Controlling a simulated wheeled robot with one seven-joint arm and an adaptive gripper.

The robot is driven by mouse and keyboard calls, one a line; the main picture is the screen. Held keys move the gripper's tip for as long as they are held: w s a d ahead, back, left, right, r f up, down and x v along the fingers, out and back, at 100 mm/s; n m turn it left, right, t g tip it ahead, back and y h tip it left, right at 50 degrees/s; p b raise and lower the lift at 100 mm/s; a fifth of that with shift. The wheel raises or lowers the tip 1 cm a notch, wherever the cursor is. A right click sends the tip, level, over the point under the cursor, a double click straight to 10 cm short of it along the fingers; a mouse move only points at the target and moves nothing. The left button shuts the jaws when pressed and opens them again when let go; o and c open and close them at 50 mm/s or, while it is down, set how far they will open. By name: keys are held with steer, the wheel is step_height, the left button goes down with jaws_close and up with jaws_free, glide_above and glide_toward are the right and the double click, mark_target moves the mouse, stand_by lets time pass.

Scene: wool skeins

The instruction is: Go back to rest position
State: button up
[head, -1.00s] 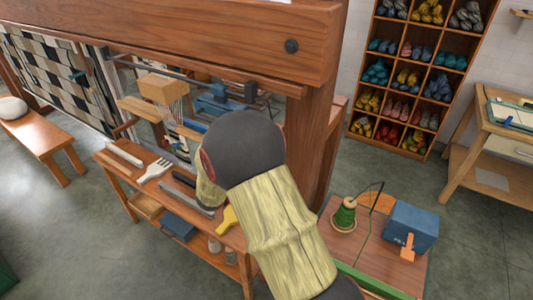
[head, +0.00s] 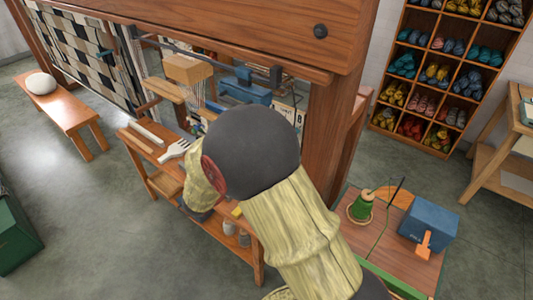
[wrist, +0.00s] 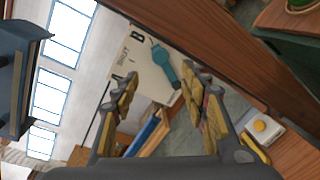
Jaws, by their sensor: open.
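My gripper shows in the wrist view (wrist: 160,95), its two padded fingers spread well apart with nothing held between them. In the head view my arm rises over the narrow tool bench (head: 160,180) and hides part of it; the fingers are hidden there behind the arm. A white comb-like tool (head: 174,150) lies on the bench to the left of my arm.
The loom's wooden beam (head: 230,30) runs close above my arm. A cabinet with wool skeins (head: 445,75) stands behind.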

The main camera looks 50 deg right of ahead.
stand_by(0.4)
steer(key=s+a+f+m+g+y, duration=0.1)
steer(key=s+a+f+g+y, duration=0.25)
steer(key=s+f, duration=0.4)
steer(key=s+a+m+y, duration=0.3)
steer(key=s+a+y, duration=0.25)
steer(key=a, duration=0.35)
steer(key=a+r+m+t+y, duration=0.3)
steer(key=a+r+t+y, duration=0.4)
steer(key=a+r, duration=0.9)
steer(key=shift+w+a+t+y, duration=0.2)
steer(key=shift+a+t+y, duration=0.2)
steer(key=shift+a+t, duration=0.7)
steer(key=shift+a, duration=0.15)
